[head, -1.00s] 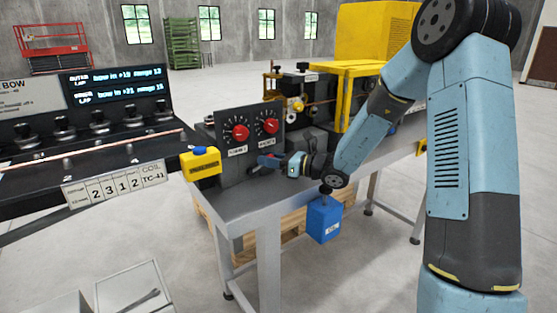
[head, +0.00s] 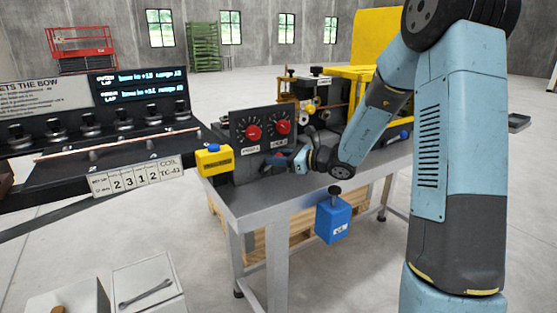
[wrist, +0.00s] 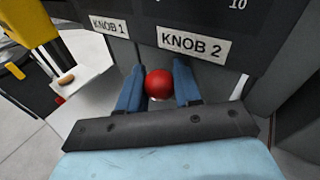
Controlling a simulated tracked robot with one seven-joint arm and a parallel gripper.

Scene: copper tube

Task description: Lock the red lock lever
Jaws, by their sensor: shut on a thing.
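My gripper (wrist: 159,87) is shut on the round red ball end of the red lock lever (wrist: 158,84), below the KNOB 2 label. The blue fingers stand on either side of the ball. The rest of the lever is hidden. In the head view my gripper (head: 276,159) is low in front of the dark panel (head: 246,165) with two red knobs. The left knob (head: 253,132) and right knob (head: 283,127) sit on dials above it. The lever's angle cannot be told.
A yellow box (head: 213,161) stands on the bench (head: 240,198) left of the panel. A blue box (head: 333,219) hangs at the bench's front edge. A console with a copper tube (head: 120,143) is at the left. Yellow machinery stands behind.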

